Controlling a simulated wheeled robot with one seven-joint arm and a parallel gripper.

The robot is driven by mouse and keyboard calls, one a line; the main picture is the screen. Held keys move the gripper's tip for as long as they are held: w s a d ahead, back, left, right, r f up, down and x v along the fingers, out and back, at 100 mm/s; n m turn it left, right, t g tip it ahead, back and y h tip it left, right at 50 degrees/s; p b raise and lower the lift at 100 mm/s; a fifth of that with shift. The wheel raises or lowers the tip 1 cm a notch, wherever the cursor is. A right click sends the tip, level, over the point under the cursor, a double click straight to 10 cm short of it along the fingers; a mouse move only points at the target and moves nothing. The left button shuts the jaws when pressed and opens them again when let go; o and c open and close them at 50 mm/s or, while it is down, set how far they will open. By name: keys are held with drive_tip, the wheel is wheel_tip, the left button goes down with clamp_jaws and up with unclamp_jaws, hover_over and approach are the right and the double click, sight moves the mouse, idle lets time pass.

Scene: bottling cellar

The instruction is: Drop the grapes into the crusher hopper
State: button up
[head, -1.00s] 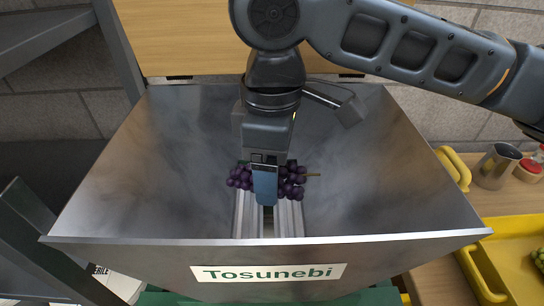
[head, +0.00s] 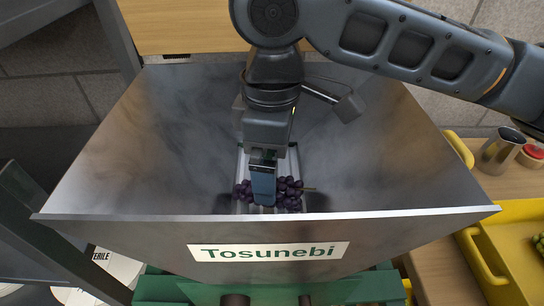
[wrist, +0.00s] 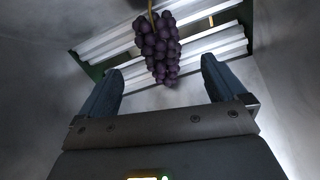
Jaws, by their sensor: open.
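The dark purple grapes (head: 287,193) are down inside the steel crusher hopper (head: 120,160), at the rollers in its bottom. In the wrist view the bunch (wrist: 160,48) hangs or lies across the ridged pale rollers (wrist: 215,45), its stem towards the top. My gripper (head: 264,200) points down into the hopper and hides the middle of the bunch in the head view. In the wrist view my gripper (wrist: 163,85) is open, its two fingers apart on either side of the bunch with gaps between. I cannot tell whether the grapes rest fully on the rollers.
The hopper's sloping walls surround my gripper, and its front rim carries a Tosunebi label (head: 268,251). At the right are a yellow tray (head: 515,268), a metal jug (head: 499,150) and a red-lidded jar (head: 533,153). A grey post frame stands at the left.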

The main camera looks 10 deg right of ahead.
wheel_tip(320, 180, up, 8)
idle(0.7)
drive_tip(key=shift+f, duration=0.1)
